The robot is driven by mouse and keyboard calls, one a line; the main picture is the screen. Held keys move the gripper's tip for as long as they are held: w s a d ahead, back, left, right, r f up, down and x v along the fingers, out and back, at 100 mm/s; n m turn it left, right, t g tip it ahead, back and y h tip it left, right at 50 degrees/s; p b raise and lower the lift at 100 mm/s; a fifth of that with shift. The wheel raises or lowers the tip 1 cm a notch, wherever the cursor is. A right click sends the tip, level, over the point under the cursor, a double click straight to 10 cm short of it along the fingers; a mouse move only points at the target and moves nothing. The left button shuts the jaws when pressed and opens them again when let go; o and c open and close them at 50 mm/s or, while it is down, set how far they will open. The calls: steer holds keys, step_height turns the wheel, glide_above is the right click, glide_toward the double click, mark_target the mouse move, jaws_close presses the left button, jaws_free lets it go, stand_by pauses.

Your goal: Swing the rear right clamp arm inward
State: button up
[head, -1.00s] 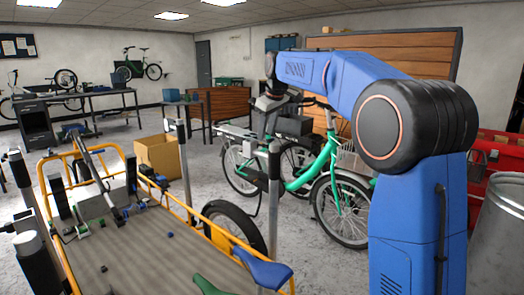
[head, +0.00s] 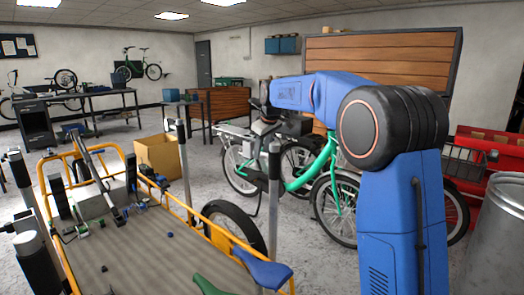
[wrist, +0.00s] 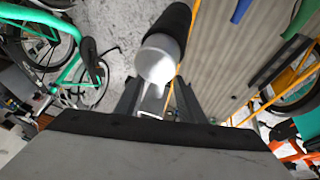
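The cargo bed (head: 130,250) has a yellow rail and several upright clamp posts with dark tops. One grey post (head: 273,200) stands at its right side and another post (head: 184,160) stands farther back. I cannot tell for certain which part is the rear right clamp arm. My gripper (head: 264,128) hangs beyond the near right post, small and partly unclear in the head view. In the wrist view my gripper (wrist: 158,95) has its dark fingers apart. A pale post with a black sleeve (wrist: 160,55) is close in front of them; contact cannot be told.
A green bicycle (head: 315,170) stands right of the bed, close beyond the post. A cardboard box (head: 158,155) is behind the bed. Blue and green saddles (head: 262,272) are at the front. Red cabinets (head: 480,165) and a metal bin (head: 497,240) are at the right.

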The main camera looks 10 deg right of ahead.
mark_target(266, 156)
jaws_close()
steer(key=shift+s+a+n, duration=0.1)
steer(key=shift+n, duration=0.2)
steer(key=shift+s+a+n+g+y, duration=0.1)
steer(key=shift+s+n+g+y, duration=0.8)
steer(key=shift+n, duration=2)
steer(key=shift+s+n+g+y, duration=0.45)
steer(key=shift+s+n+g, duration=0.6)
steer(key=shift+s+n, duration=1.3)
steer(key=shift+s+a+n+g+y, duration=0.1)
steer(key=shift+s+n+g+y, duration=0.7)
steer(key=shift+n, duration=2.65)
steer(key=shift+d+g+h, duration=0.1)
steer(key=shift+g+h, duration=0.15)
jaws_free()
